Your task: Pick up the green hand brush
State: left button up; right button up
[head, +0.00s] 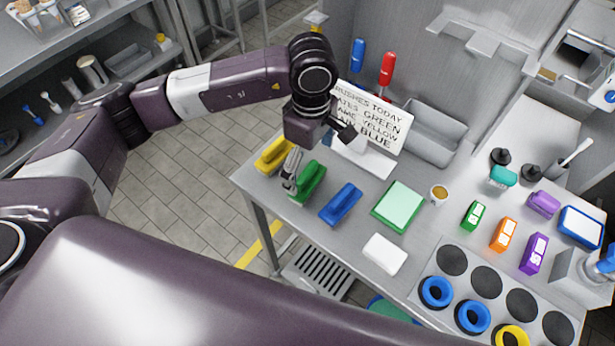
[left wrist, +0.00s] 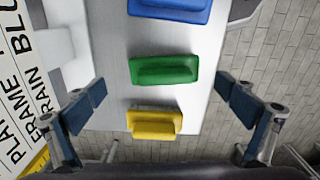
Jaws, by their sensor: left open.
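The green hand brush (head: 312,182) lies on the steel table between a yellow brush (head: 272,155) and a blue brush (head: 341,204). In the left wrist view the green brush (left wrist: 165,70) lies between the lines of the two fingers, with the yellow brush (left wrist: 155,122) below it and the blue brush (left wrist: 172,8) above. My left gripper (head: 316,152) is open and empty above the table, over the brushes' left end. One finger partly overlaps the green brush in the head view. The wrist view shows a gap on both sides of the brush. My right gripper is not in view.
A sign (head: 372,125) with printed words stands behind the brushes. The table's (head: 258,187) left edge is near the yellow brush.

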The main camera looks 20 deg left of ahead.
aim_at(307, 171)
pick_arm(q)
jog(key=f, duration=0.1)
jog(key=f+p, duration=0.2)
jog(key=f, duration=0.1)
jog(key=shift+s+a, duration=0.25)
jog(key=shift+s, duration=0.1)
jog(key=shift+f, duration=0.4)
jog(key=shift+w, duration=0.1)
jog(key=shift+c, duration=0.4)
jog(key=c, duration=1.2)
jog(key=shift+r, duration=0.1)
